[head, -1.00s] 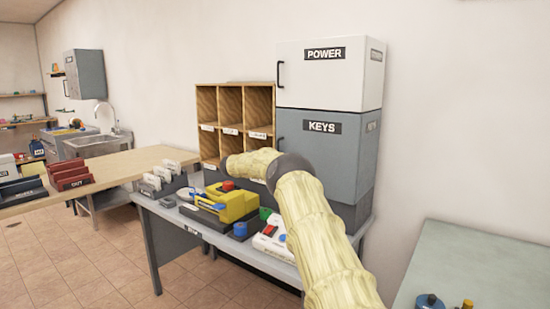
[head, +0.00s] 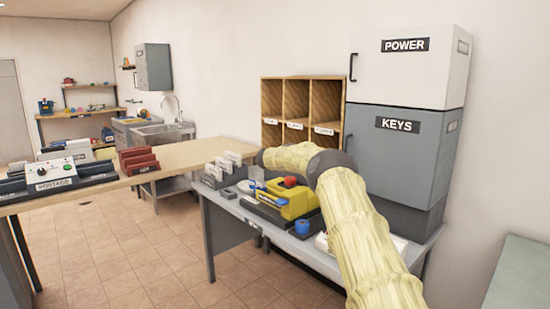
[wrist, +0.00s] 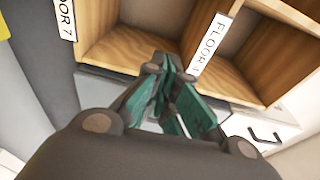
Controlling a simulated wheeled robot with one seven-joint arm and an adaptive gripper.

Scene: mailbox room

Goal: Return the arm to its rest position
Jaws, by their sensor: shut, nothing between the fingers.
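My cream-coloured arm rises from the bottom right of the head view and bends left over the grey desk (head: 225,222). My gripper (wrist: 172,118) shows in the wrist view, with its teal fingers drawn together and nothing between them. The gripper's end cannot be made out in the head view. In the wrist view the fingers point toward the wooden pigeonholes (wrist: 130,45), which carry white FLOOR labels. I cannot tell how near the fingers are to the wood.
A yellow device (head: 288,203) with a red button sits on the desk, close by my arm in the picture. The KEYS cabinet (head: 398,160) and POWER cabinet (head: 405,68) stand stacked at right. A wooden counter (head: 190,157) is at left. Tiled floor (head: 130,255) is open in front.

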